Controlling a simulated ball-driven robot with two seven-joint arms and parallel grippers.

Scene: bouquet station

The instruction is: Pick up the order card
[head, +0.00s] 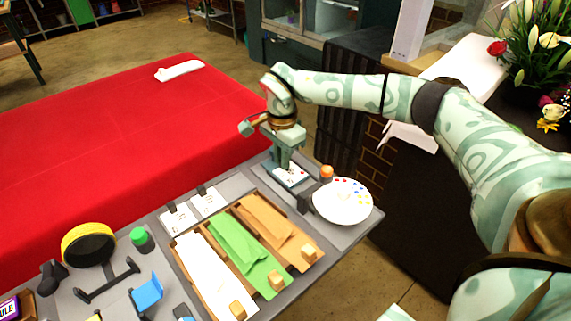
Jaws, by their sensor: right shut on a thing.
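My right gripper (287,164) points down over the far right part of the grey work table. It is shut on a small pale card (293,176) with dark edging and small coloured marks, which I take to be the order card. The fingers cover part of the card, and I cannot tell whether it touches the table. Two more white cards, a left one (178,218) and a right one (208,202), stand or lie farther left on the table. My left gripper is not in view.
A white round palette (342,201) with coloured dots and an orange-topped dark item (326,173) are close right of the gripper. Wooden trays with white, green (240,250) and orange sheets are in front. A red-covered table (110,150) is at left, mostly clear.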

